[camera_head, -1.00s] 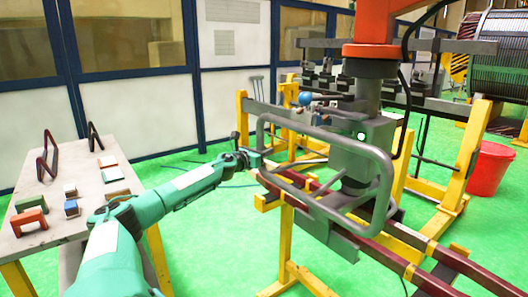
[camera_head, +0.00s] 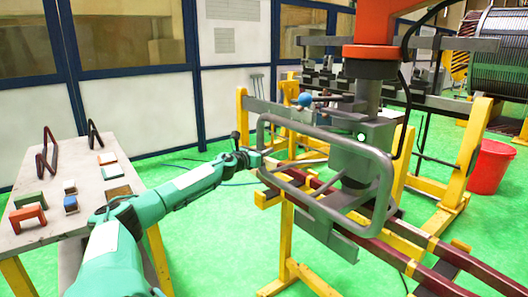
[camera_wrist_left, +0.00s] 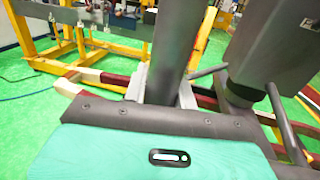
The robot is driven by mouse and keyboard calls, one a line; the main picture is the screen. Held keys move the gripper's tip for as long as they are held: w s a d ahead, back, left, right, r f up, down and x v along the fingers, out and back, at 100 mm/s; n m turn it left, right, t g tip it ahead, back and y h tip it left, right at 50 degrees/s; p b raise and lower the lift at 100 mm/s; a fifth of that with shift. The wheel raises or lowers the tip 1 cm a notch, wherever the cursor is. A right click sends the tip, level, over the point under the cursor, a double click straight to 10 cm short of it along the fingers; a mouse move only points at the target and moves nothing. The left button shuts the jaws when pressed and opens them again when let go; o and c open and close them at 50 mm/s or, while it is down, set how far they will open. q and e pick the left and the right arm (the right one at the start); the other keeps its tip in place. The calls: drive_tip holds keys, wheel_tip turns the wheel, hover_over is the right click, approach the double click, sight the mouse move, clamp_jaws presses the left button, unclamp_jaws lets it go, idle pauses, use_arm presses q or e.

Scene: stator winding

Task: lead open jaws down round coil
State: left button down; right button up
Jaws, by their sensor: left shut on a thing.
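A dark red coil (camera_head: 395,247) with yellow bands lies as long bars across yellow stands. A grey lifting tool (camera_head: 362,158) hangs over it from an orange head (camera_head: 378,30). The tool's grey jaw plates (camera_head: 326,232) reach down at the coil bars; whether the bars lie fully between them is partly hidden. My left gripper (camera_head: 257,158) is at the left side of the tool's looped grey handle (camera_head: 268,150) and is shut on it. In the left wrist view the handle tube (camera_wrist_left: 170,50) rises right in front of the gripper. My right gripper is out of view.
A table (camera_head: 70,215) at the left carries small blocks and dark brackets. Yellow stands (camera_head: 287,240) hold up the coil. A red bucket (camera_head: 490,167) stands at the right. Green floor is free between table and stands.

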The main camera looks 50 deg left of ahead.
use_arm(q)
drive_tip(key=shift+f, duration=0.1)
idle(0.3)
drive_tip(key=c, duration=1.1)
unclamp_jaws()
drive_tip(key=shift+o, duration=0.2)
drive_tip(key=shift+s, duration=0.1)
